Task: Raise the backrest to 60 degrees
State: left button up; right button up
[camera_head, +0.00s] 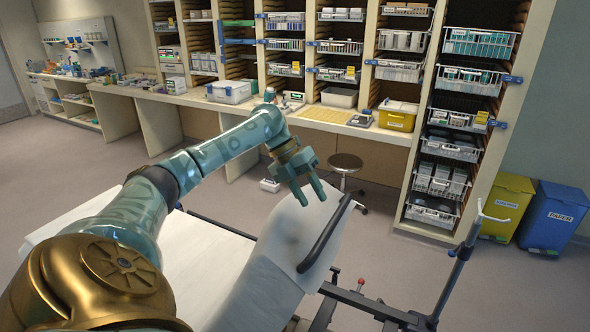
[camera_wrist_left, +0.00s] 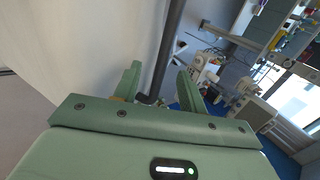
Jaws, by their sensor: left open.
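The stretcher's backrest (camera_head: 265,285), covered in white paper, is tilted up from the flat white bed section (camera_head: 195,245); I cannot read its angle. A black bar handle (camera_head: 325,240) runs along the backrest's right edge. In the left wrist view, the handle (camera_wrist_left: 167,50) passes between the two open fingers of my left gripper (camera_wrist_left: 159,72), and the white backrest (camera_wrist_left: 90,60) fills the left side. I cannot tell whether the fingers touch the handle. My right gripper is not in view.
A stretcher frame with a red-knobbed lever (camera_head: 361,282) and an upright post (camera_head: 462,252) stands at the lower right. A round stool (camera_head: 347,162) is beyond. Shelving with wire baskets (camera_head: 440,180) and yellow (camera_head: 507,205) and blue (camera_head: 553,215) bins line the back.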

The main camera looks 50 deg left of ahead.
pick_arm(q)
jog(key=v, duration=0.9)
jog(key=shift+p, duration=0.45)
jog(key=shift+f, duration=0.1)
